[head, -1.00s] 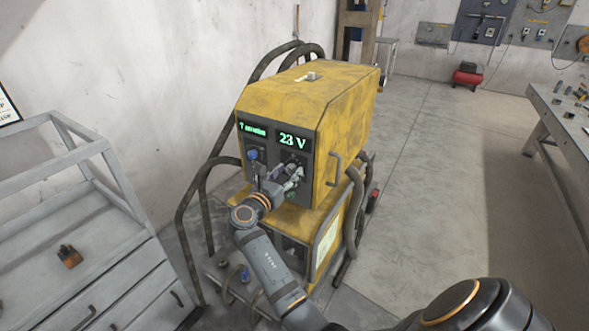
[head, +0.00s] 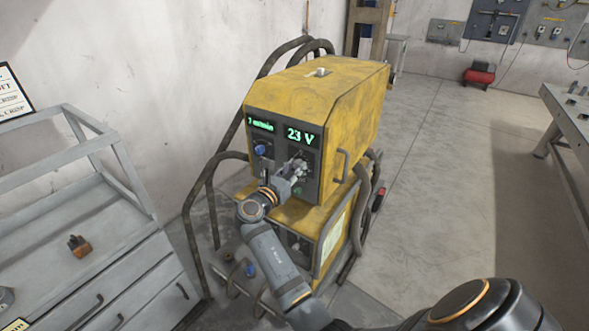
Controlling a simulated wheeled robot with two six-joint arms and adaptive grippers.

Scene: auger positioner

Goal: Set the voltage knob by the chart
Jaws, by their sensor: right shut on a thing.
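The yellow welding machine (head: 345,95) stands in the middle of the head view. Its right display (head: 301,136) reads 23 V, and its left display (head: 261,125) shows small green text that I cannot read surely. A blue knob (head: 261,150) sits under the left display. My right gripper (head: 297,168) is at the panel under the 23 V display, shut on the voltage knob, which its fingers mostly hide. A chart (head: 12,96) shows partly at the left edge; its visible words are cut off. My left gripper is not in view.
A grey drawer cabinet (head: 120,255) with an open frame stands at the left, with a small brown object (head: 79,246) on it. Dark hoses (head: 202,185) loop beside the machine. A workbench (head: 570,115) is at the right; the floor between is clear.

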